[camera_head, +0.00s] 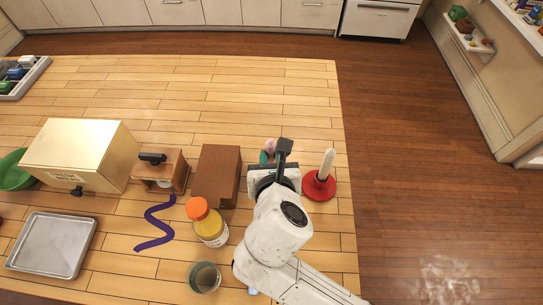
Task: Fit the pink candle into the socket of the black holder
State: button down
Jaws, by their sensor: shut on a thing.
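My gripper (273,160) is over the right part of the wooden table, seen from behind, with my white arm covering much of it. A small pink piece, which looks like the pink candle (270,146), shows just past my gripper. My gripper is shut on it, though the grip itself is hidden. A small teal piece (264,157) shows beside the pink one; I cannot tell what it is. I cannot make out the black holder or its socket; my gripper and arm may hide it. Whether the candle touches anything below is hidden.
A red holder (319,188) with a white candle (327,163) stands close right, near the table's right edge. A brown block (216,174), an orange-capped jar (211,229) and a glass (204,278) stand left. The table's far part (220,95) is clear.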

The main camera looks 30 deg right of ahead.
jog(key=shift+f, duration=0.95)
jog(key=c, duration=0.9)
grip_release()
jog(key=shift+p+v, duration=0.45)
jog(key=shift+v, duration=0.75)
jog(key=shift+s+a+r, duration=0.15)
jog(key=shift+s, duration=0.1)
jog(key=shift+v, duration=1)
jog(key=v, duration=1)
jog(key=shift+s+a+r+b, duration=0.2)
jog(key=shift+s+b, duration=0.1)
